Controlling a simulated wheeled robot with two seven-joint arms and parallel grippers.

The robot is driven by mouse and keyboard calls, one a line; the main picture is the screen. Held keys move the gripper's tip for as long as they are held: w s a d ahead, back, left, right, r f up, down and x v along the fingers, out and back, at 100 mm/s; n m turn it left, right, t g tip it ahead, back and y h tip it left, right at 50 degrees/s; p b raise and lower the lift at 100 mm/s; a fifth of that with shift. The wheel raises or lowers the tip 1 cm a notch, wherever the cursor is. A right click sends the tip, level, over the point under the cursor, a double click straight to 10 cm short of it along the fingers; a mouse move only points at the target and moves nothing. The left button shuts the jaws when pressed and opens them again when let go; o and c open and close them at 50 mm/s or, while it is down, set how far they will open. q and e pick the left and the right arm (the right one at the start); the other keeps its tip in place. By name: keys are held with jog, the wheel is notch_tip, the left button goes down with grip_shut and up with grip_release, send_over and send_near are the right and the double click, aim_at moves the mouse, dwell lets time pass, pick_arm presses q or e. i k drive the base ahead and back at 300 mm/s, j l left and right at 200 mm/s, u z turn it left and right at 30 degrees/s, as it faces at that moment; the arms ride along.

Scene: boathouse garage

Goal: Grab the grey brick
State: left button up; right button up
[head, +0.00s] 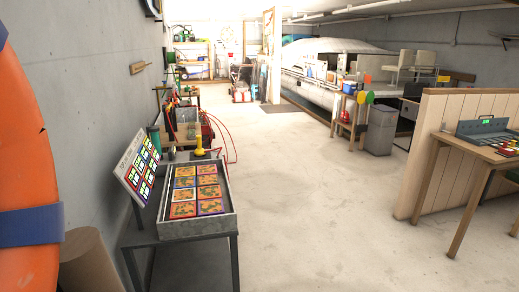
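I cannot make out a grey brick anywhere in the head view. A grey tray (198,228) on a dark table (180,243) at the lower left holds several cards with coloured borders, and no brick shows in it. The wooden table (449,147) at the right edge carries a grey device (487,131) and small coloured items too small to tell. Neither of my grippers is in view.
An orange ring with a blue band (32,226) fills the left edge. A wooden partition (440,180) stands at right. A grey bin (380,130) and a boat (320,88) are farther back. The concrete floor (300,200) in the middle is clear.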

aim_at(191, 134)
jog(key=i+l+z, duration=0.3)
jog(key=i, duration=0.65)
jog(key=i+l+z, duration=0.1)
jog(key=i+z, duration=0.25)
jog(key=i, duration=0.65)
jog(key=i+u, duration=0.3)
jog(key=i, duration=0.3)
jog(key=i+u, duration=0.25)
jog(key=i, duration=0.4)
jog(key=i+l+u, duration=0.3)
jog(key=i, duration=0.25)
